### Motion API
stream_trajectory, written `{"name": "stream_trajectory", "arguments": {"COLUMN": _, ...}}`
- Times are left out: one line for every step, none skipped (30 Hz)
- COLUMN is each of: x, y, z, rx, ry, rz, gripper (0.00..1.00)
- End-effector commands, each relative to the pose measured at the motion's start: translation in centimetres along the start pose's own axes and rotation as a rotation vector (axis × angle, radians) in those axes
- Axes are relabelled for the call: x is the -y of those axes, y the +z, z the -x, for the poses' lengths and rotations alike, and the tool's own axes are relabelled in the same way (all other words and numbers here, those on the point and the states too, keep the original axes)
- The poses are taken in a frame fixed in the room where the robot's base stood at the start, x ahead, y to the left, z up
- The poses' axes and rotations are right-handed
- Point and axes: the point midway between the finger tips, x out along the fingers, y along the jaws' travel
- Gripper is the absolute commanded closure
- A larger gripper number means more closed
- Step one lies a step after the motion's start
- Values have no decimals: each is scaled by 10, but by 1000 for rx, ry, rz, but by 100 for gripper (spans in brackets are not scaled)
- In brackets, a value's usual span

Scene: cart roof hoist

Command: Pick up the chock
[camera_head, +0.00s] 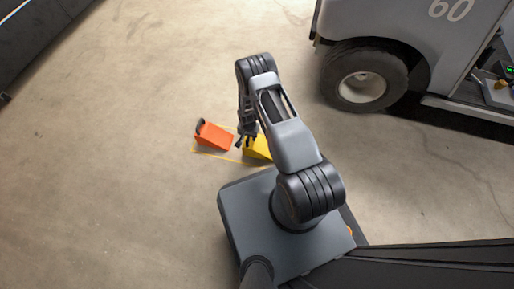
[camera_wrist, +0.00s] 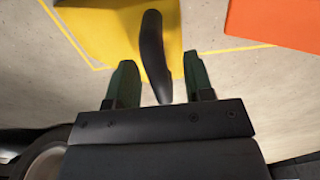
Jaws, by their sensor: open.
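A yellow chock (camera_head: 259,149) lies on the floor just in front of my base, partly hidden by my arm. In the wrist view the yellow chock (camera_wrist: 100,32) fills the upper left, and its curved black handle (camera_wrist: 152,48) reaches into the gap between my fingers. My gripper (camera_head: 245,139) points down at the yellow chock. In the wrist view my gripper (camera_wrist: 158,68) is open, a finger on either side of the handle and apart from it. An orange chock (camera_head: 214,137) with a dark handle lies to the left; it also shows in the wrist view (camera_wrist: 275,20).
A yellow line (camera_head: 208,154) is marked on the floor around the chocks. A grey cart (camera_head: 410,45) marked 60 stands at the upper right, its black-tyred wheel (camera_head: 365,78) nearest to me. The floor at the left is clear.

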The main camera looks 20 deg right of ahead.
Motion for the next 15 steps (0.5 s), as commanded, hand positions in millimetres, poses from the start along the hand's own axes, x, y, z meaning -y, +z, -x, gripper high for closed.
{"name": "stream_trajectory", "arguments": {"x": 0, "y": 0, "z": -1, "rx": 0, "ry": 0, "rz": 0, "gripper": 52}}
{"name": "stream_trajectory", "arguments": {"x": 0, "y": 0, "z": 0, "rx": 0, "ry": 0, "rz": 0, "gripper": 52}}
{"name": "stream_trajectory", "arguments": {"x": 0, "y": 0, "z": 0, "rx": 0, "ry": 0, "rz": 0, "gripper": 52}}
{"name": "stream_trajectory", "arguments": {"x": 0, "y": 0, "z": 0, "rx": 0, "ry": 0, "rz": 0, "gripper": 52}}
{"name": "stream_trajectory", "arguments": {"x": 0, "y": 0, "z": 0, "rx": 0, "ry": 0, "rz": 0, "gripper": 52}}
{"name": "stream_trajectory", "arguments": {"x": 0, "y": 0, "z": 0, "rx": 0, "ry": 0, "rz": 0, "gripper": 54}}
{"name": "stream_trajectory", "arguments": {"x": 0, "y": 0, "z": 0, "rx": 0, "ry": 0, "rz": 0, "gripper": 57}}
{"name": "stream_trajectory", "arguments": {"x": 0, "y": 0, "z": 0, "rx": 0, "ry": 0, "rz": 0, "gripper": 60}}
{"name": "stream_trajectory", "arguments": {"x": 0, "y": 0, "z": 0, "rx": 0, "ry": 0, "rz": 0, "gripper": 64}}
{"name": "stream_trajectory", "arguments": {"x": 0, "y": 0, "z": 0, "rx": 0, "ry": 0, "rz": 0, "gripper": 67}}
{"name": "stream_trajectory", "arguments": {"x": 0, "y": 0, "z": 0, "rx": 0, "ry": 0, "rz": 0, "gripper": 70}}
{"name": "stream_trajectory", "arguments": {"x": 0, "y": 0, "z": 0, "rx": 0, "ry": 0, "rz": 0, "gripper": 73}}
{"name": "stream_trajectory", "arguments": {"x": 0, "y": 0, "z": 0, "rx": 0, "ry": 0, "rz": 0, "gripper": 76}}
{"name": "stream_trajectory", "arguments": {"x": 0, "y": 0, "z": 0, "rx": 0, "ry": 0, "rz": 0, "gripper": 79}}
{"name": "stream_trajectory", "arguments": {"x": 0, "y": 0, "z": 0, "rx": 0, "ry": 0, "rz": 0, "gripper": 83}}
